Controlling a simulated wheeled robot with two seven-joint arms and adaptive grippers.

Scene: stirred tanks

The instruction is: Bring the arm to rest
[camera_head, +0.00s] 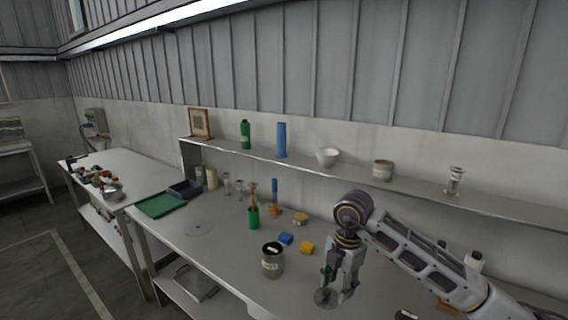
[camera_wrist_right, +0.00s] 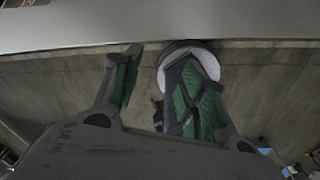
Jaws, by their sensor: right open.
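My right arm (camera_head: 425,262) comes in from the lower right in the head view. My right gripper (camera_head: 337,288) points down over the front part of the grey workbench (camera_head: 225,265), right of the dark metal can. It is open, and its two green-padded fingers stand apart in the wrist view (camera_wrist_right: 160,68). I see nothing held between them. A small round glassy or metal thing (camera_head: 322,298) shows at the fingertips in the head view; I cannot tell whether they touch. A round pale thing (camera_wrist_right: 205,55) shows partly behind one finger in the wrist view. My left gripper is not in view.
A dark metal can (camera_head: 272,262), blue block (camera_head: 286,239), yellow block (camera_head: 307,248) and green cup (camera_head: 253,218) stand left of the gripper. A raised shelf (camera_head: 345,176) with bottles and bowls runs behind.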

